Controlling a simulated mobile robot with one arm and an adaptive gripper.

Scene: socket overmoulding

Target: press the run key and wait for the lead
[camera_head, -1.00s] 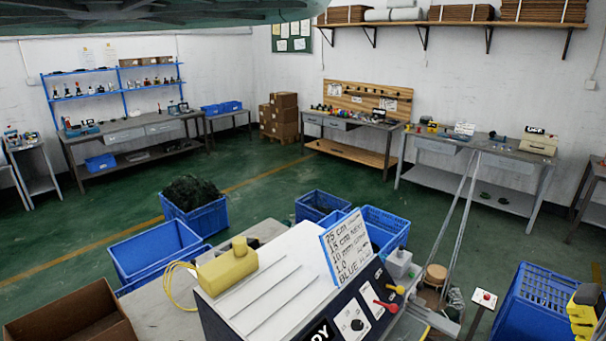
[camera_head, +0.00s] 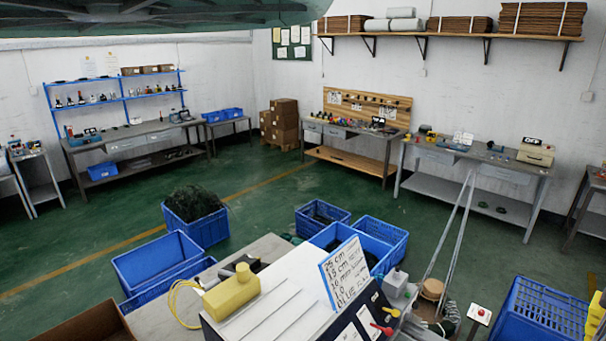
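A machine with a white top (camera_head: 290,290) and a dark sloping front panel (camera_head: 372,302) stands at the bottom centre. A red-knobbed lever (camera_head: 381,330) and a yellow knob (camera_head: 391,312) are on the panel, whose lower part is cut off by the frame. I cannot make out which control is the run key. A handwritten sign card (camera_head: 345,272) stands on the machine, with lengths and "BLUE" on it. A yellow block (camera_head: 231,294) with a yellow cable loop (camera_head: 180,303) sits at its left. No finished lead can be made out. My gripper is not in view.
A red button on a small white plate (camera_head: 480,314) stands right of the machine. Blue crates (camera_head: 540,308) (camera_head: 160,262) and a cardboard box (camera_head: 85,325) surround it. A yellow and black object (camera_head: 596,315) is cut off at the right edge. Green floor (camera_head: 270,215) is open toward the back benches.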

